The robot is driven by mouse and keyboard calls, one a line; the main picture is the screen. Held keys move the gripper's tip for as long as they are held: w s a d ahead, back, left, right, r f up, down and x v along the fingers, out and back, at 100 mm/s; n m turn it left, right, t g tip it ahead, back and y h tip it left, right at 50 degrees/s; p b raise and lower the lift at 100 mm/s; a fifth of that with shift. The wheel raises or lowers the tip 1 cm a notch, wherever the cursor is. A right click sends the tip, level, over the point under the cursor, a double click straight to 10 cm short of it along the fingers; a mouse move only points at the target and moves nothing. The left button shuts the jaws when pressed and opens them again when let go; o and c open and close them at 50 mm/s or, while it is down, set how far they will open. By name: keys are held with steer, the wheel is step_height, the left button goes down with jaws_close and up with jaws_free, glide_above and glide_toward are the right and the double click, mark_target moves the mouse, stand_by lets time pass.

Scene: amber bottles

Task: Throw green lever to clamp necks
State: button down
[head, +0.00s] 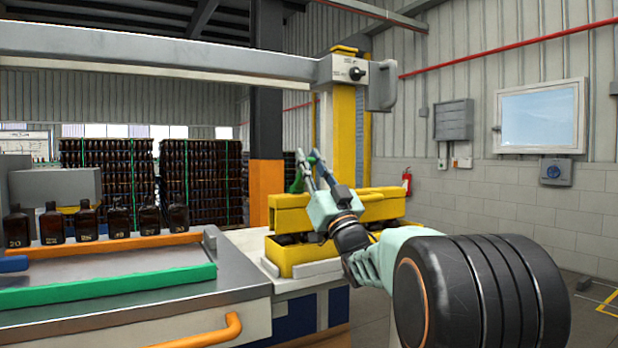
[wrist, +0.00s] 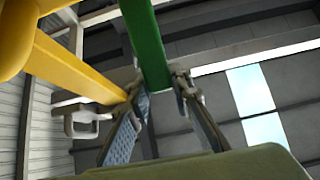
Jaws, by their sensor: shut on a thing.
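The green lever (head: 297,184) rises beside the yellow block (head: 292,217) in the head view, partly hidden behind my gripper. My gripper (head: 308,157) points upward, with its fingertips at the lever's upper part. In the wrist view the lever is a green bar (wrist: 145,38) coming down from the top edge, its end between the two fingertips of my gripper (wrist: 158,92). The fingers are shut on it. A row of amber bottles (head: 87,222) stands upright at the left of the head view. I cannot tell whether their necks are clamped.
A yellow column (head: 344,130) stands just behind my gripper, carrying a grey overhead beam (head: 170,52). The steel table (head: 120,270) has an orange rail (head: 115,246) and a green rail (head: 110,287). Stacked bottle crates (head: 110,180) stand behind. Floor at the right is open.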

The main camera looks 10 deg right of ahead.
steer(key=shift+s+d+f+t+b, duration=0.1)
steer(key=shift+s+f+t+b, duration=0.25)
steer(key=shift+b, duration=0.7)
steer(key=c, duration=1.7)
jaws_free()
steer(key=shift+w, duration=0.1)
steer(key=v, duration=1.2)
steer(key=shift+w+f, duration=0.1)
steer(key=shift+c, duration=0.6)
